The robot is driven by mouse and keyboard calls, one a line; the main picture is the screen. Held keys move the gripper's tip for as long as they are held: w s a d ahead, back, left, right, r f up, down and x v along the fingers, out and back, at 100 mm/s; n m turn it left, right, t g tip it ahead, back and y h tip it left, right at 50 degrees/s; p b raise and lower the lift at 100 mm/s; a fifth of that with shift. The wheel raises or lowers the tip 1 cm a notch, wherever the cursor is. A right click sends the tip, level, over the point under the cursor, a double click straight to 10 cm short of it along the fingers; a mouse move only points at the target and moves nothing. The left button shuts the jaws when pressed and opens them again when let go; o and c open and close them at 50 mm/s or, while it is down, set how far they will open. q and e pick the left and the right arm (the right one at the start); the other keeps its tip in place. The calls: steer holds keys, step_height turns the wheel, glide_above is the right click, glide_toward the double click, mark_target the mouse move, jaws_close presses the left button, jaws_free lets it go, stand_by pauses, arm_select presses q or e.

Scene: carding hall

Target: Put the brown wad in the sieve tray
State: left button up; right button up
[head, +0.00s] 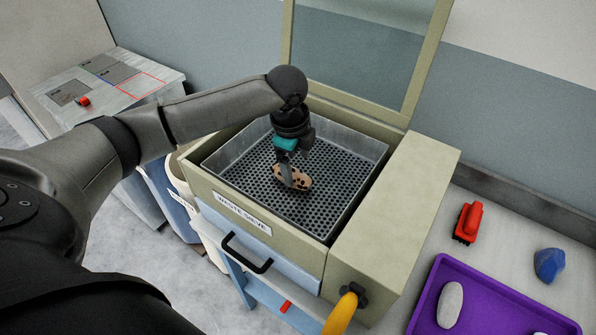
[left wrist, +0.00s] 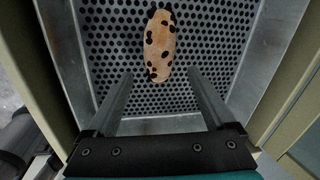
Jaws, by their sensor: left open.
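The brown wad (head: 303,181) is tan with dark spots and lies over the perforated floor of the sieve tray (head: 345,185), near its middle. In the left wrist view the wad (left wrist: 160,48) shows whole, just beyond the fingertips, with the tray's holed floor (left wrist: 215,50) around it. My left gripper (head: 288,180) points down into the tray, partly covering the wad in the head view. Its fingers (left wrist: 160,78) are apart with nothing between them. I cannot tell whether a fingertip touches the wad. My right gripper is not in view.
The tray sits in a beige cabinet labelled waste sieve (head: 244,213), its glazed lid (head: 355,45) raised behind. At right, a purple tray (head: 500,308) holds a whitish wad (head: 450,304). A blue lump (head: 549,264) and a red object (head: 468,222) lie on the counter.

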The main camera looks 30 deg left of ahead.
mark_target(295, 185)
arm_select(q)
step_height(295, 185, up, 7)
steer(key=s, duration=0.1)
steer(key=shift+f, duration=0.15)
steer(key=shift+s, duration=0.1)
stand_by(1.2)
